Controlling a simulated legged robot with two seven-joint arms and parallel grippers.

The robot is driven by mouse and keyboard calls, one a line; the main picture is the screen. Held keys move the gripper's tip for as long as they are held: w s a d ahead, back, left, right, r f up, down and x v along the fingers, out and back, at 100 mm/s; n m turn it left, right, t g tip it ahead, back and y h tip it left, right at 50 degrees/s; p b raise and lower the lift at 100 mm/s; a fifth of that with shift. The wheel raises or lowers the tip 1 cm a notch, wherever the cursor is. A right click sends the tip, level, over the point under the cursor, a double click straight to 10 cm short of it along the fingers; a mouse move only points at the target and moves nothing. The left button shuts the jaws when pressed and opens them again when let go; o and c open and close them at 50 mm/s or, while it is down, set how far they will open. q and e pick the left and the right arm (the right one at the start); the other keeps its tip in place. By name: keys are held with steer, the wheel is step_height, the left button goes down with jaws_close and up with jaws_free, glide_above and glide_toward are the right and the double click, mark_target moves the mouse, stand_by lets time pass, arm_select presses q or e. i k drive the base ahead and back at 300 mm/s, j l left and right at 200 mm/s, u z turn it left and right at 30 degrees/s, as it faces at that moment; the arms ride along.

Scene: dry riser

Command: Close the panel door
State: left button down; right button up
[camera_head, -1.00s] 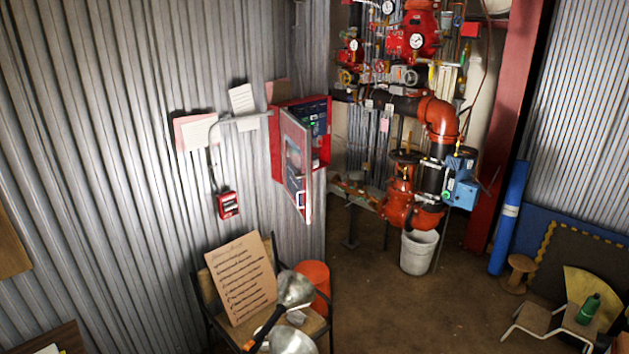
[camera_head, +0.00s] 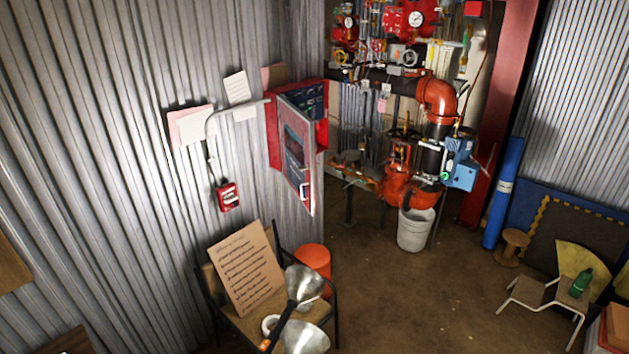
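The panel door (camera_head: 297,158) is grey with a red edge and a dark window. It stands open, swung out from the red panel box (camera_head: 274,138) on the corrugated wall. A light handle shows low on the door near its free edge. Part of the box's inside, with dark boards, shows above and behind the door. Neither of my grippers is in the head view.
A chair (camera_head: 334,310) with a written cardboard sign (camera_head: 246,268) and metal funnels (camera_head: 303,283) stands below the panel. An orange bucket (camera_head: 313,262) is behind it. Red pipes (camera_head: 438,97) and a white bucket (camera_head: 415,230) stand to the right. Brown floor (camera_head: 420,300) is clear at centre right.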

mark_target(292, 121)
steer(key=k+l, duration=0.1)
steer(key=l, duration=0.75)
steer(key=k+l, duration=0.15)
steer(key=l, duration=0.3)
steer(key=i+l, duration=0.1)
steer(key=l, duration=0.25)
steer(key=i+l, duration=0.1)
steer(key=l, duration=0.25)
steer(key=i+l, duration=0.1)
steer(key=l, duration=0.2)
steer(key=i+l+z, duration=0.1)
steer(key=l, duration=0.25)
steer(key=i+j, duration=0.1)
steer(key=i, duration=0.95)
steer(key=i+j, duration=0.35)
steer(key=j, duration=0.3)
steer(key=i+j, duration=0.2)
steer(key=j+z, duration=0.05)
steer(key=j, duration=0.05)
